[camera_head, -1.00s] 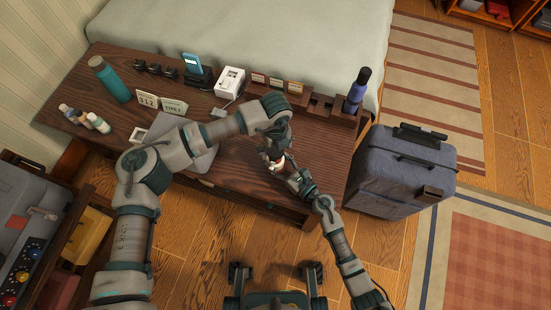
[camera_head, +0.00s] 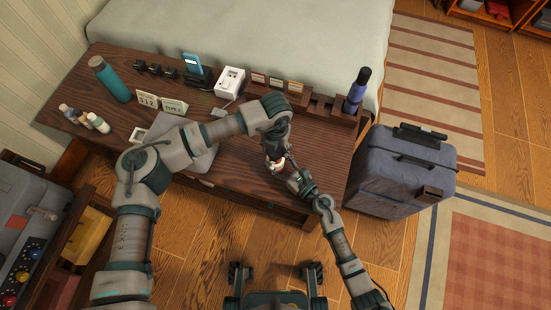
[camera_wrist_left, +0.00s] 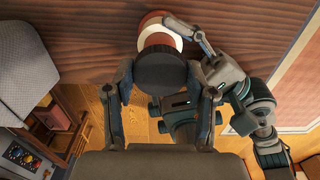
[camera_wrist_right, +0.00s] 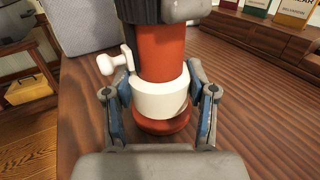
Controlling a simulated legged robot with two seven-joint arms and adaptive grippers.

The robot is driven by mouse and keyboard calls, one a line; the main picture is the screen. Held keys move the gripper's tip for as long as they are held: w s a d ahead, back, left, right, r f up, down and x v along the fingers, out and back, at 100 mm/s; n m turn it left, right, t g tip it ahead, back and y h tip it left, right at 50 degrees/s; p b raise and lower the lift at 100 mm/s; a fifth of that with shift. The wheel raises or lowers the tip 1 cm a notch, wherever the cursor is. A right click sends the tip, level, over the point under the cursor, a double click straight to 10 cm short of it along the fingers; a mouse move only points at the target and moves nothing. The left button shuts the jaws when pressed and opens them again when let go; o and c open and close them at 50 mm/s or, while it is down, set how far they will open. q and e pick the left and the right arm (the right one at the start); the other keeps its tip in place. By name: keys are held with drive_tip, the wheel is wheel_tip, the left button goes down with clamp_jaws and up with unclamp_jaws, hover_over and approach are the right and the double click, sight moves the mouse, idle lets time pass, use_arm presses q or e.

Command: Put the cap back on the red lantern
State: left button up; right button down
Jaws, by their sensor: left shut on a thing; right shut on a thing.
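The red lantern (camera_wrist_right: 160,52) stands upright on the wooden desk in the right wrist view, with a white band (camera_wrist_right: 160,98) and a small white side knob (camera_wrist_right: 108,64). My right gripper (camera_wrist_right: 158,103) is shut around the white band. The black ribbed cap (camera_wrist_left: 160,70) is between the fingers of my left gripper (camera_wrist_left: 160,82), which is shut on it. In the right wrist view the cap (camera_wrist_right: 140,10) is at the top of the red body, appearing to touch it; the frame cuts off its top. In the head view my grippers largely hide the lantern.
The lantern is near the desk's front edge (camera_head: 265,203). A wooden organizer (camera_head: 318,105) with small boxes stands behind. A grey suitcase (camera_head: 395,175) stands right of the desk.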

use_arm(q)
drive_tip(key=m, duration=0.5)
drive_tip(key=shift+m, duration=0.3)
drive_tip(key=m, duration=0.2)
drive_tip(key=shift+m, duration=0.4)
drive_tip(key=m, duration=0.4)
drive_tip(key=shift+m, duration=0.4)
drive_tip(key=m, duration=0.3)
drive_tip(key=shift+f, duration=0.1)
drive_tip(key=o, duration=1.3)
drive_tip(key=shift+r, duration=2.3)
